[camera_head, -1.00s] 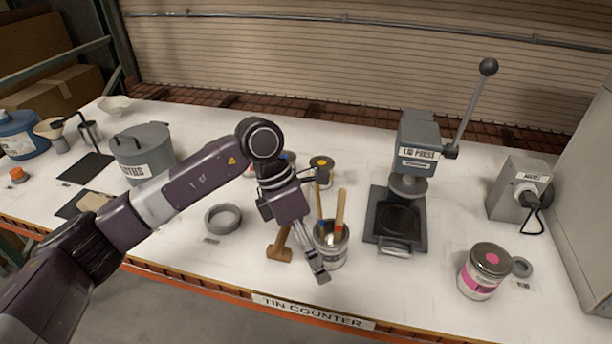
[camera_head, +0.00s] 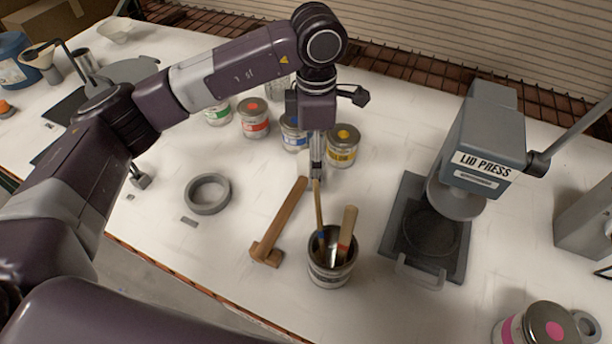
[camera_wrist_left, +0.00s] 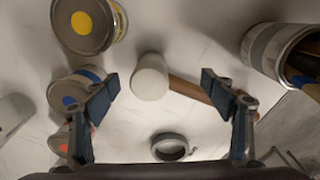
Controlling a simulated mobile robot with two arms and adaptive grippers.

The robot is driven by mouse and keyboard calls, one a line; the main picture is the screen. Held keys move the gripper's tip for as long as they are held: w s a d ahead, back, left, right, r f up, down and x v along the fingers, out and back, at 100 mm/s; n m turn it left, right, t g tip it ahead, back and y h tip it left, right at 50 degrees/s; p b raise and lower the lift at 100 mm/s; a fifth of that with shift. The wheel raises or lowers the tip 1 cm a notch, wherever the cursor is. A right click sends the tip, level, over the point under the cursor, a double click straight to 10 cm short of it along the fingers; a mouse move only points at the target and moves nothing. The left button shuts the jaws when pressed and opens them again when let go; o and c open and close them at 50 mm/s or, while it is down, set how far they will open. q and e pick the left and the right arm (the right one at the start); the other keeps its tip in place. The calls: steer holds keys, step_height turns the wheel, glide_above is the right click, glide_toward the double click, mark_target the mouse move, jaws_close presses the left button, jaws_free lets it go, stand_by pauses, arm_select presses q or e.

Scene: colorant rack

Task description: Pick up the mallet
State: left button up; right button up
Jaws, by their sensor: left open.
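My left gripper (camera_head: 317,175) points down by the far end of the handle. In the left wrist view, my left gripper (camera_wrist_left: 163,84) is open, with nothing held between its fingers. The brown handle (camera_wrist_left: 188,88) runs behind the right finger, which hides its far part. A pale rounded object (camera_wrist_left: 151,78) overlaps the handle's left end; I cannot tell whether they are joined. My right gripper is not in view.
A tin with brushes (camera_head: 332,268) stands close right of the mallet. Yellow (camera_head: 343,148), blue (camera_head: 292,135) and red (camera_head: 254,121) tins stand behind. A grey ring (camera_head: 208,194) lies left. The lid press (camera_head: 480,150) stands right. Bare table lies between mallet and ring.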

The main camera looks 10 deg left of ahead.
mark_target(308, 176)
arm_select(q)
steer(key=shift+s+a+f+p, duration=0.15)
steer(key=shift+f+p, duration=0.2)
steer(key=shift+f, duration=0.5)
steer(key=f+p, duration=0.1)
steer(key=f, duration=0.1)
steer(key=a+f+p, duration=0.1)
steer(key=f, duration=0.1)
steer(key=shift+f, duration=0.2)
steer(key=shift+w+f, duration=0.2)
steer(key=shift+f, duration=0.25)
steer(key=c, duration=1.9)
steer(key=shift+o, duration=0.2)
steer(key=shift+r, duration=0.15)
